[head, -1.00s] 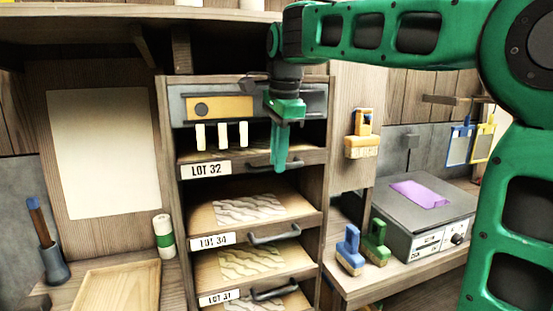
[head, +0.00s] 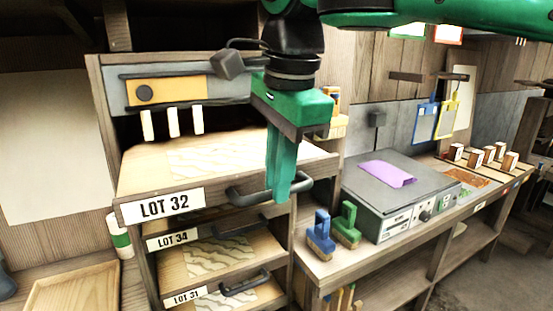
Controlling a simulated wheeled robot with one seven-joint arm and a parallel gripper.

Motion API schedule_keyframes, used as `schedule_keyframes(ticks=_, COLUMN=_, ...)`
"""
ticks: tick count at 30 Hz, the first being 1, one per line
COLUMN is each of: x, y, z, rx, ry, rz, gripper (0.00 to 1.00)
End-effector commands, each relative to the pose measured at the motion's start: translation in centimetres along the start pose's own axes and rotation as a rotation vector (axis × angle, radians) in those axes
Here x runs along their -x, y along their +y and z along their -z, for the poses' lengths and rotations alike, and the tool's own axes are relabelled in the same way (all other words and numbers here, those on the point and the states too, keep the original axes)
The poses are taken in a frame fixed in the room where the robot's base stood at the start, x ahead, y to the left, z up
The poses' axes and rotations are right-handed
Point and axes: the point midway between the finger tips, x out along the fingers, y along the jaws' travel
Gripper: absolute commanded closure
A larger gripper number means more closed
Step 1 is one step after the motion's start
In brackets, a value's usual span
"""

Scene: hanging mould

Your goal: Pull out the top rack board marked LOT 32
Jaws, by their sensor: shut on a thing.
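The top rack board marked LOT 32 (head: 140,172) stands out from the rack toward me, well past the fronts of the boards below. Its label (head: 162,206) is at its front left and a dark bar handle (head: 243,197) is at its front right. A pale patterned sheet lies on it. My gripper (head: 281,190) points down at the front edge and is shut on the dark handle; its fingers hide part of the handle. The LOT 34 board (head: 195,250) and the LOT 31 board (head: 205,275) sit below, inside the rack.
A grey unit with an orange panel (head: 176,91) and hanging white tabs is above the board. To the right, a counter carries blue (head: 321,238) and green (head: 347,222) brushes and a grey machine (head: 385,195). A wooden tray (head: 75,290) is at lower left.

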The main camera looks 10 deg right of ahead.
Motion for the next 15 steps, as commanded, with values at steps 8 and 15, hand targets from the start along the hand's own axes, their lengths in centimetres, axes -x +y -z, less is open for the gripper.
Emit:
schedule_keyframes(ticks=8, x=1.4, y=6.2, z=-0.4, rx=0.012, ry=-0.005, rz=0.008, gripper=1.00)
schedule_keyframes(ticks=15, x=1.9, y=8.5, z=-0.4, rx=0.009, ry=-0.005, rz=0.006, gripper=1.00)
